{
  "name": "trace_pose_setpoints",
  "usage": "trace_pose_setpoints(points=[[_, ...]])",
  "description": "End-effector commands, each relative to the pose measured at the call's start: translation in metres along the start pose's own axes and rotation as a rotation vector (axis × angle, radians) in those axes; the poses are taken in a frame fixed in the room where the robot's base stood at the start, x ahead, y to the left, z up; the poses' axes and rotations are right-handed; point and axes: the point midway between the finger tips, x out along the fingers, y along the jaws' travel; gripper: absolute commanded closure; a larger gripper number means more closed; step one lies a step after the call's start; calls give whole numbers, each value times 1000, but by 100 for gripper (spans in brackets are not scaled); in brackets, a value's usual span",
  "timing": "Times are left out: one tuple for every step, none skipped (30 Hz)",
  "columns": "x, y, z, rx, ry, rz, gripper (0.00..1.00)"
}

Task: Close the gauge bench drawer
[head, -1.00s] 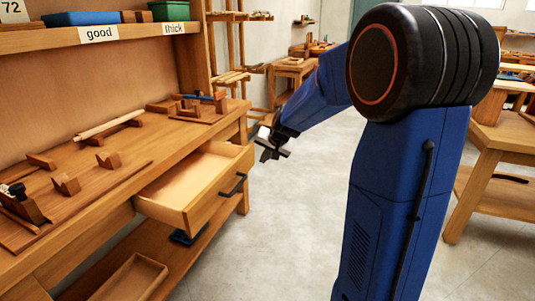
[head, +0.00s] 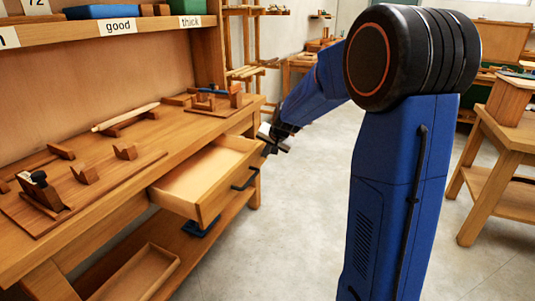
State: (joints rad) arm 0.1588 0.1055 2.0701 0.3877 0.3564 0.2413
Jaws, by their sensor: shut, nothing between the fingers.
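The gauge bench (head: 70,233) is a wooden workbench on the left in the head view. Its drawer (head: 205,176) stands pulled out from the bench front, and its inside looks empty. A dark bar handle (head: 246,179) is on the drawer front. My gripper (head: 274,143) is shut and empty. In the picture it is at the far upper corner of the drawer front, just above the handle. I cannot tell whether it touches the drawer.
Wooden blocks and a pale rod (head: 122,116) lie on the bench top. A shelf (head: 90,34) with labels and bins is above it. An open tray (head: 134,273) sits on the lower shelf. Another wooden bench (head: 490,175) stands at right. The floor between is clear.

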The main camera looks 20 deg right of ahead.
Motion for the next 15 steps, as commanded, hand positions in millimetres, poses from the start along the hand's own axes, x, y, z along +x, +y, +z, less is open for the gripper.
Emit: trace_pose_setpoints(points=[[3,-5,1,-2,-1,0,100],[4,-8,1,-3,-2,-1,100],[8,-14,1,-3,-2,-1,100],[10,-18,1,-4,-2,-1,100],[13,-24,1,-4,-2,-1,100],[17,-32,2,-5,-2,-1,100],[21,-38,1,-5,-2,-2,100],[25,-45,1,-5,-2,-1,100],[30,-54,2,-6,-3,-1,100],[33,-62,1,-5,-2,-2,100],[37,-68,1,-5,-2,-1,100],[42,-78,2,-5,-3,-1,100],[46,-85,1,-5,-2,-2,100],[49,-91,1,-5,-2,-1,100],[54,-100,1,-4,-2,-2,100]])
